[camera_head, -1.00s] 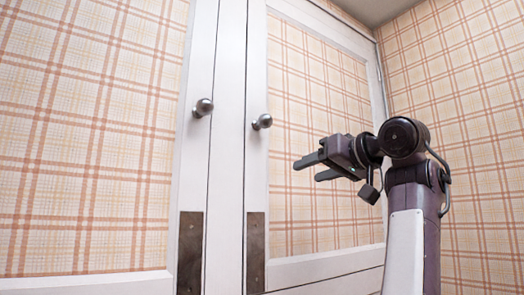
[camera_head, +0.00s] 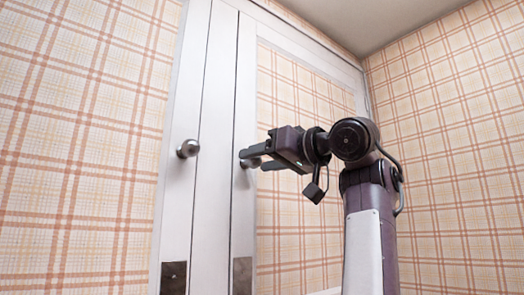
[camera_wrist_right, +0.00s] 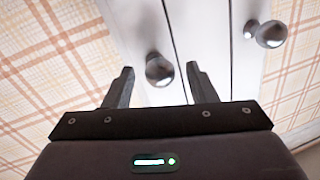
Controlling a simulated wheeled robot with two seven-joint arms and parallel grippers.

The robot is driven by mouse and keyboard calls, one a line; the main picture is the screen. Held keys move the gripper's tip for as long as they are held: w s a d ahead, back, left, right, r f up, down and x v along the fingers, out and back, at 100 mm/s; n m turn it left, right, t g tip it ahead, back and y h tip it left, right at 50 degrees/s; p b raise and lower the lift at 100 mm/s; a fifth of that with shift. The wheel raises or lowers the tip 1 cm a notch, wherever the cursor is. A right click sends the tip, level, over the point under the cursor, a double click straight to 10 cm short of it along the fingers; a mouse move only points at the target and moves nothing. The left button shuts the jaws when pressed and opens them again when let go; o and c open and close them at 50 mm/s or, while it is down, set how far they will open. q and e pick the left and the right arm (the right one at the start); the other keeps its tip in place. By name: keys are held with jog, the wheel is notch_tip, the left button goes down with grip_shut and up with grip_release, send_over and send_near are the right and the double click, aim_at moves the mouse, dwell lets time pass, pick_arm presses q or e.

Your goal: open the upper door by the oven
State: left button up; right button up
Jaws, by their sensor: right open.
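A tall white cupboard has two doors with plaid panels, the left door (camera_head: 95,140) and the right door (camera_head: 300,200). The left door's round metal knob (camera_head: 187,149) is clear. The right door's knob (camera_head: 247,163) is partly hidden behind the fingers of my right gripper (camera_head: 252,160). In the right wrist view a knob (camera_wrist_right: 159,70) shows between the open fingers of the right gripper (camera_wrist_right: 160,68), at their tips. Whether the fingers touch it I cannot tell. The other knob (camera_wrist_right: 270,34) stands further right there. Both doors look shut. No oven and no left gripper are in view.
Dark metal plates, one on the left door (camera_head: 173,277) and one on the right door (camera_head: 242,275), sit low on the frames. A plaid wall (camera_head: 450,150) stands at right, under a plain ceiling (camera_head: 380,20). Space before the left door looks clear.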

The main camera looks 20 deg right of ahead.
jog(key=shift+d, duration=0.1)
jog(key=shift+c, duration=0.3)
grip_shut()
jog(key=shift+f, duration=0.1)
